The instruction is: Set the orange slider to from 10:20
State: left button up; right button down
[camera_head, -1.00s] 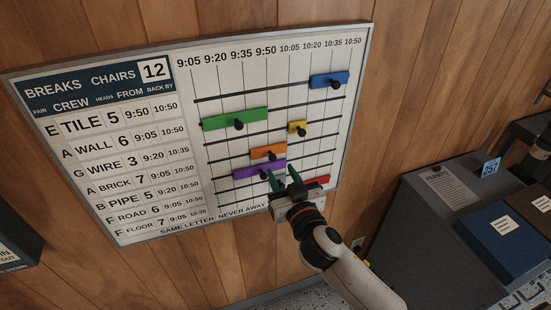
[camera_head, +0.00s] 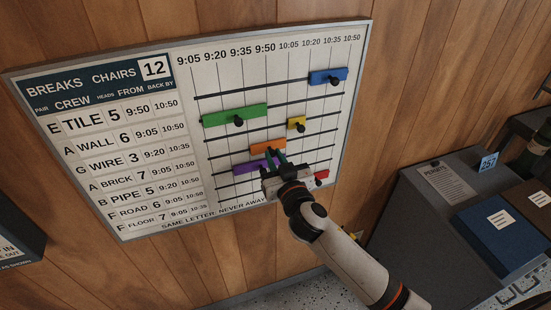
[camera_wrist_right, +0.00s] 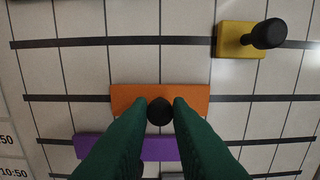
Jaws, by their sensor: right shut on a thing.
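The orange slider (camera_head: 262,147) sits on a dark rail of the wall board, below the yellow slider. Its left end appears to be near the 9:35 line and its right end near the 10:05 line. My right gripper (camera_head: 275,156) reaches up to it from below. In the right wrist view, its green fingertips (camera_wrist_right: 160,114) are closed around the black round knob (camera_wrist_right: 160,111) of the orange slider (camera_wrist_right: 190,97). The time labels (camera_head: 289,43) run along the board's top edge. My left gripper is not in view.
A purple slider (camera_head: 246,168) lies just below, partly hidden by my gripper. A yellow slider (camera_head: 294,125) is above right, green (camera_head: 215,118) above left, blue (camera_head: 325,77) at upper right, and red (camera_head: 322,176) at lower right. A grey cabinet (camera_head: 420,225) stands right of the board.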

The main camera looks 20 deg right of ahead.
jog(key=shift+d, duration=0.1)
jog(key=d, duration=1)
jog(key=d+p, duration=0.1)
jog(key=d, duration=0.4)
jog(key=shift+w, duration=0.25)
jog(key=shift+d, duration=0.1)
jog(key=c, duration=1.7)
grip_release()
jog(key=o, duration=0.4)
jog(key=shift+d, duration=0.15)
jog(key=shift+c, duration=0.2)
jog(key=shift+s, duration=0.1)
jog(key=s+b, duration=0.2)
jog(key=s, duration=1)
jog(key=shift+d+b, duration=0.2)
jog(key=shift+b, duration=0.15)
